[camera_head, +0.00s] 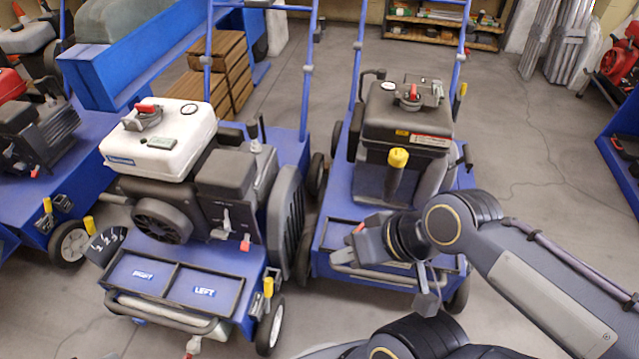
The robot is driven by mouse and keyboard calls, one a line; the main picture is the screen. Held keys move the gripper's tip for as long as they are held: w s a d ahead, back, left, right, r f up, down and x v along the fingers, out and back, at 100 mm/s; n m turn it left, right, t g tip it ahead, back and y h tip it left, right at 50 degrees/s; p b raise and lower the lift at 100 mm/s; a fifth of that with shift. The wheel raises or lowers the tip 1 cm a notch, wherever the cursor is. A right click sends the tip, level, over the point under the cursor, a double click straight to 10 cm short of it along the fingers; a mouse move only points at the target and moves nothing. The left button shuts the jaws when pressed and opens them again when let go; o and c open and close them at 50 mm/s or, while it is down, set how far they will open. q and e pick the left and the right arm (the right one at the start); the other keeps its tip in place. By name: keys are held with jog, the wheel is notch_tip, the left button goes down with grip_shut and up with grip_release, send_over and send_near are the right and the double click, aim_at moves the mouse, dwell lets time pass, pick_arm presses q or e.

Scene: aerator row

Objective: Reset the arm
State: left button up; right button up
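My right arm reaches in from the right, and its dark grey gripper (365,238) is over the front of the right-hand blue aerator (335,212). Its fingers point left, and I cannot tell whether they are open or shut. A yellow-capped post (398,158) stands just behind the gripper, in front of the aerator's dark engine (405,120). The wrist and forearm hide part of that aerator's front right. My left gripper is not in view.
A second blue aerator (255,265) with a white tank (160,140) stands close on the left. Wooden crates (226,60) and a shelf (440,35) are behind. Another blue machine (625,130) is at the right edge. The floor (540,150) between is clear.

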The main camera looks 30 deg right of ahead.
notch_tip(320, 180, up, 31)
jog(key=p, duration=3.1)
jog(key=shift+r, duration=0.2)
jog(key=shift+s, duration=0.1)
